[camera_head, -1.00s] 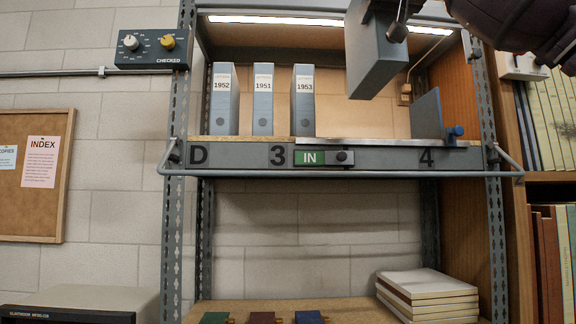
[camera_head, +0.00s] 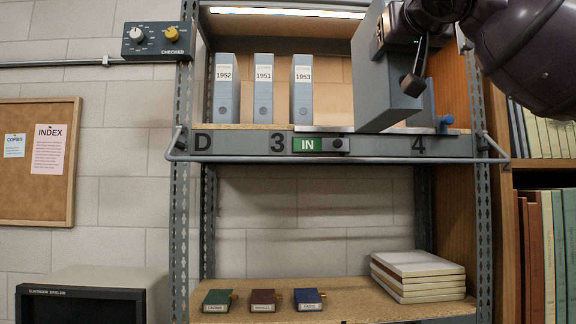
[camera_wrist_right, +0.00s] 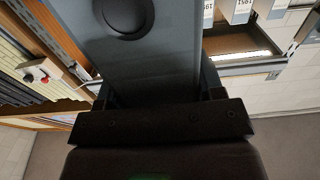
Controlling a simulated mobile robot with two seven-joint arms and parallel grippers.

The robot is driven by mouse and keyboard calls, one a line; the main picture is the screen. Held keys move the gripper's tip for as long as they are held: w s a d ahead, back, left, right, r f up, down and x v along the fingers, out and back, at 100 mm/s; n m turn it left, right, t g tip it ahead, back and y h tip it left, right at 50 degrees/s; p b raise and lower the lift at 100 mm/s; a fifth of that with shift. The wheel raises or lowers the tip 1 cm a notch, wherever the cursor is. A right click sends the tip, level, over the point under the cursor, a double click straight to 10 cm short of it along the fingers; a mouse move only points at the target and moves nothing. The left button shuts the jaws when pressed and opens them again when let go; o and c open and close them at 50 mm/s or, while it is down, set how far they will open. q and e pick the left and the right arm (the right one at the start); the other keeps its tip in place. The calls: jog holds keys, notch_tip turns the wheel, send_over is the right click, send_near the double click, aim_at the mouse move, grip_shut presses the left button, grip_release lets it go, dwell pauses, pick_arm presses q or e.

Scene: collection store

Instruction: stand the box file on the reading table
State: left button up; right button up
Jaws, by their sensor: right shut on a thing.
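A grey-blue box file (camera_head: 384,92) hangs in front of the right part of the upper shelf in the head view. My right gripper (camera_head: 408,62) is shut on it. In the right wrist view the box file (camera_wrist_right: 135,60) fills the upper middle, with a dark round finger hole, between the black jaws (camera_wrist_right: 160,105). Its lower edge in the head view overlaps the shelf's front edge; whether it touches cannot be told. I cannot make out a reading table in these frames. My left gripper is not in view.
Box files labelled 1952 (camera_head: 226,90), 1951 (camera_head: 263,90) and 1953 (camera_head: 302,90) stand on the upper shelf. A blue-knobbed grey plate (camera_head: 445,122) is partly hidden behind the held file. Below are three small boxes (camera_head: 262,300) and stacked books (camera_head: 418,278). A bookcase (camera_head: 540,180) stands right.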

jog(key=s+f, duration=0.2)
jog(key=f, duration=2.2)
jog(key=s+d+f, duration=0.1)
jog(key=s+f, duration=0.2)
jog(key=f, duration=2.1)
jog(key=s+f, duration=0.3)
jog(key=f, duration=2.2)
jog(key=shift+s+d+m+h, duration=0.2)
jog(key=shift+d+m+h, duration=0.1)
jog(key=shift+d, duration=0.1)
jog(key=shift+d+r, duration=0.1)
